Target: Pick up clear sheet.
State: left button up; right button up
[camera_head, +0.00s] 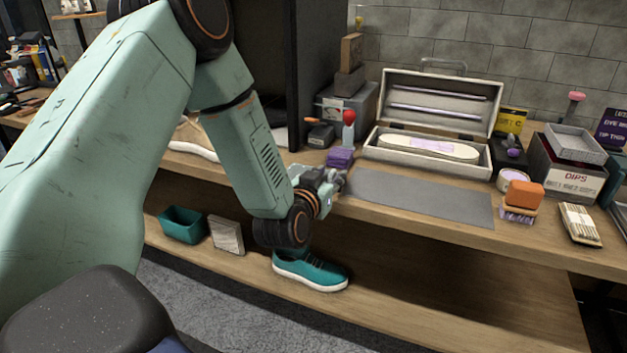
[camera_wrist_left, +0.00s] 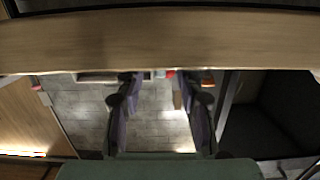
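I cannot make out a clear sheet for certain in either view. A flat grey mat (camera_head: 420,197) lies on the bench top in the head view, with no sheet that I can tell apart on it. My left gripper (camera_head: 335,182) is at the front edge of the bench, just left of the mat. In the left wrist view my left gripper (camera_wrist_left: 160,82) has its two fingers apart with nothing held between them. My right gripper is in neither view.
An open white case (camera_head: 434,105) holding a pale sole (camera_head: 428,148) stands behind the mat. An orange brush (camera_head: 524,194) is at right. A teal sneaker (camera_head: 310,270) sits on the lower shelf (camera_head: 400,308).

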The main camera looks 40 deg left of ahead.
pick_arm(q)
jog(key=shift+w, duration=0.3)
jog(key=shift+w+a+f, duration=0.1)
jog(key=shift+a+f, duration=0.05)
jog(key=shift+a, duration=0.1)
jog(key=shift+c, duration=0.2)
jog(key=shift+d, duration=0.15)
jog(key=c, duration=0.4)
grip_shut()
